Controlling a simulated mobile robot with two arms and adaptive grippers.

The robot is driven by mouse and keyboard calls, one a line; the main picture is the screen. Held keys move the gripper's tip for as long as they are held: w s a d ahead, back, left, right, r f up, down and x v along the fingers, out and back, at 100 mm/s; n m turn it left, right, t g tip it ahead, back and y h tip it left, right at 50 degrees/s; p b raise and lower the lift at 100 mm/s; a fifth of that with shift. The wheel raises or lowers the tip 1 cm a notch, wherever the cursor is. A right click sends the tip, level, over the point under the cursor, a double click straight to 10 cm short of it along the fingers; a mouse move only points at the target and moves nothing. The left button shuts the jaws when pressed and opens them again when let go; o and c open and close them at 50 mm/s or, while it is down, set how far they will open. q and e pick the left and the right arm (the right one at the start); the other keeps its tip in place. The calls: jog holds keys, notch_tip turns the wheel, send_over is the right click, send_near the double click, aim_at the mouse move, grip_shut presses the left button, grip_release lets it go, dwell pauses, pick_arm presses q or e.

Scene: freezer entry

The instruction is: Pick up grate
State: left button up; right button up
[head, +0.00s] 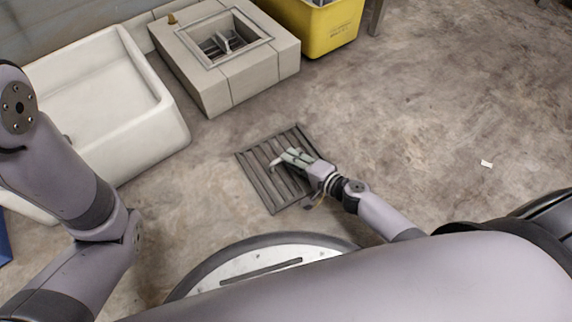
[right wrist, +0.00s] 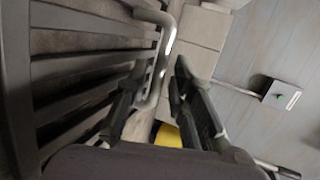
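The grate (head: 262,184) is a dark, slatted metal panel that looks flat on the concrete floor in the head view. It fills the left of the right wrist view (right wrist: 17,90), with a bent grey metal handle (right wrist: 163,62) standing out from it. My right gripper (head: 288,158) is over the grate. In the right wrist view its two dark fingers (right wrist: 160,80) are apart, with the handle in the gap between them; I cannot tell whether either finger touches it. My left arm shows at the left of the head view, but its gripper is out of sight.
A low block structure (head: 238,92) with a square framed opening (head: 186,38) stands beyond the grate. A white basin (head: 160,125) is to the left, and a yellow bin (head: 333,27) at the top. The floor to the right is mostly clear, with a small white scrap (head: 486,164).

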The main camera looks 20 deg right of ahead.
jog(key=b+x, duration=0.1)
jog(key=x, duration=0.2)
jog(key=shift+w, duration=0.1)
grip_shut()
dwell(0.7)
